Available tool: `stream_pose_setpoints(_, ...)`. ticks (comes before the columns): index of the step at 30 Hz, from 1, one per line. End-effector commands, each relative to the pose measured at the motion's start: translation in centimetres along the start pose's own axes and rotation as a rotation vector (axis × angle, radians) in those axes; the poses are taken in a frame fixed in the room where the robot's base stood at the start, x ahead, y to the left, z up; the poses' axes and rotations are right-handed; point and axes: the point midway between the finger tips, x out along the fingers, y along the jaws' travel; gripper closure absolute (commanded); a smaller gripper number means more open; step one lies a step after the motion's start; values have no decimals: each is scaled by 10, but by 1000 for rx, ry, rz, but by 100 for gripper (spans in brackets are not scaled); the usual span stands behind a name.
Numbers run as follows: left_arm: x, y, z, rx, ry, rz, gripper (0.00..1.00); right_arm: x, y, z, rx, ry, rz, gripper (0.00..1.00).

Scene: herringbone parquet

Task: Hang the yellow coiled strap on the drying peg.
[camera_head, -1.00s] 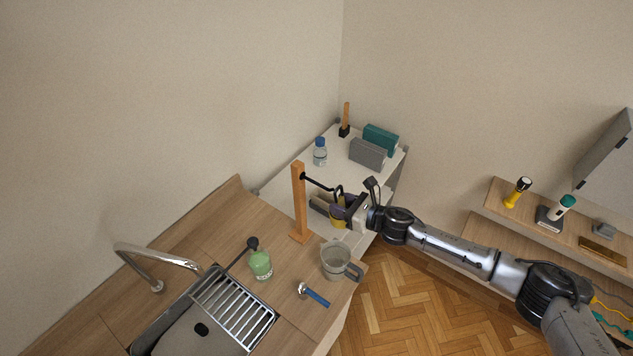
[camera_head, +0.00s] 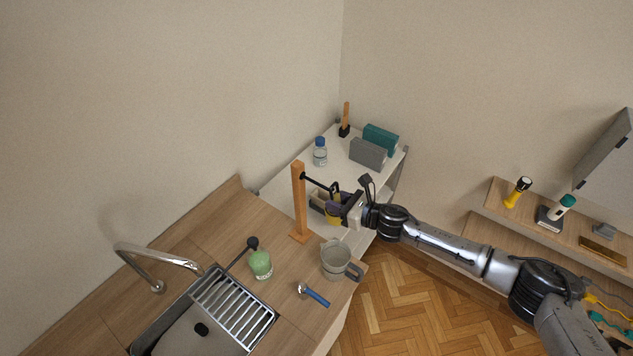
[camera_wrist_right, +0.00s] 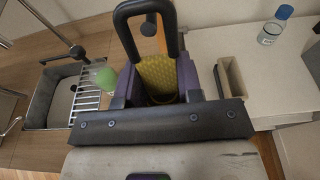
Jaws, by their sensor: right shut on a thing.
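The drying peg is a black rod (camera_head: 317,182) sticking out from a wooden post (camera_head: 299,203) on the counter. My right gripper (camera_head: 336,207) is shut on the yellow coiled strap (camera_head: 332,219). The strap's black loop (camera_head: 335,188) stands up above the fingers, close to the peg's end. In the right wrist view the yellow strap (camera_wrist_right: 157,76) sits between the purple fingers of the right gripper (camera_wrist_right: 157,88). The black loop (camera_wrist_right: 176,22) rises above it, and a dark round end shows through its opening. I cannot tell whether the loop is around the peg. My left gripper is out of view.
A clear mug (camera_head: 335,262), a blue-handled tool (camera_head: 314,295) and a green cup (camera_head: 260,263) stand or lie near the sink rack (camera_head: 236,308). A beige tray (camera_wrist_right: 231,82) is right of the gripper. A bottle (camera_head: 320,153) and a grey block (camera_head: 367,154) stand farther back.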

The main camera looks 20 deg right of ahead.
Motion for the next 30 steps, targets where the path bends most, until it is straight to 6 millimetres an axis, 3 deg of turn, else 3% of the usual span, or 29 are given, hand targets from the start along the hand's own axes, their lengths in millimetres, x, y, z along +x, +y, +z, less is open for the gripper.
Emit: stream_pose_setpoints(30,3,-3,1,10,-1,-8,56,14,0,2,0,-1,0,100)
